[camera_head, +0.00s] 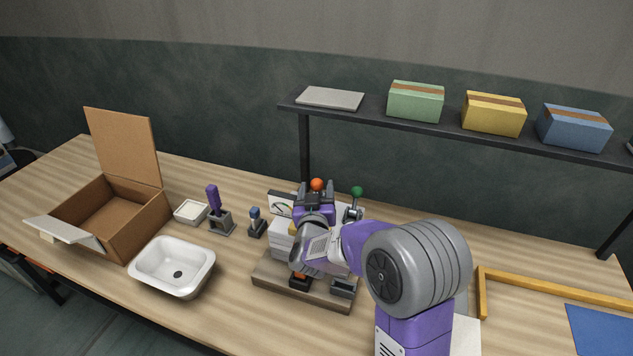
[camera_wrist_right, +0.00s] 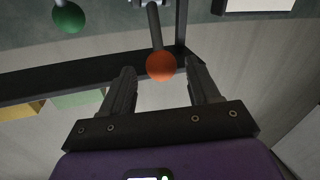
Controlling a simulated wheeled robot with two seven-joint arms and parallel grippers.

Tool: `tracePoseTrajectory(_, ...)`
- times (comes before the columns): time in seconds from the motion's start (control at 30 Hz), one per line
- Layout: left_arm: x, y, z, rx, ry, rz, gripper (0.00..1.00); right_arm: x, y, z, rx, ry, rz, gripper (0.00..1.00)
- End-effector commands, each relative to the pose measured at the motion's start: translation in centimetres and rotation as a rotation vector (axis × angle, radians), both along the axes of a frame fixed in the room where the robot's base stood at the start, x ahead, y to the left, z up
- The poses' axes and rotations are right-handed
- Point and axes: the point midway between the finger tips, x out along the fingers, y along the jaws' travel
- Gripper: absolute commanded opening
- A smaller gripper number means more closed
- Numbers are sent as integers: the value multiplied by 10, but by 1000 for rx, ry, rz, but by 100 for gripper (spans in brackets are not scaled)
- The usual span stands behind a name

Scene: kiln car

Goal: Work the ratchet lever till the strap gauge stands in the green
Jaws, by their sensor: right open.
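A lever with an orange ball knob (camera_head: 317,184) stands on the strapping fixture; the knob also shows in the right wrist view (camera_wrist_right: 160,66). A second lever with a green ball knob (camera_head: 357,192) stands to its right. My right gripper (camera_head: 316,189) is open, with the orange knob between or just beyond its fingertips; I see no grip on it. The white gauge (camera_head: 281,204) is left of the gripper, partly hidden, and its needle is too small to read. My arm hides much of the fixture's wooden base (camera_head: 305,292). My left gripper is not in view.
An open cardboard box (camera_head: 141,228), a white basin (camera_head: 172,265), a small white dish (camera_head: 190,211) and a purple-handled tool (camera_head: 213,198) stand to the left. A dark shelf (camera_head: 375,116) with several boxes runs behind. A yellow frame (camera_head: 545,286) lies at right.

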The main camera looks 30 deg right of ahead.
Motion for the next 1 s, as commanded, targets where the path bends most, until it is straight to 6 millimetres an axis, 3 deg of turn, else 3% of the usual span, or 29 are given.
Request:
tracePoseTrajectory(0.3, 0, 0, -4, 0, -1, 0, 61, 33, -22, -1, 0, 0, 0, 61)
tracePoseTrajectory(0.67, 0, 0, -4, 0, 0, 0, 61, 37, -24, -1, 1, 1, 1, 59)
tracePoseTrajectory(1.0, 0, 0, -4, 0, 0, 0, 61, 37, -24, -1, 1, 1, 1, 7)
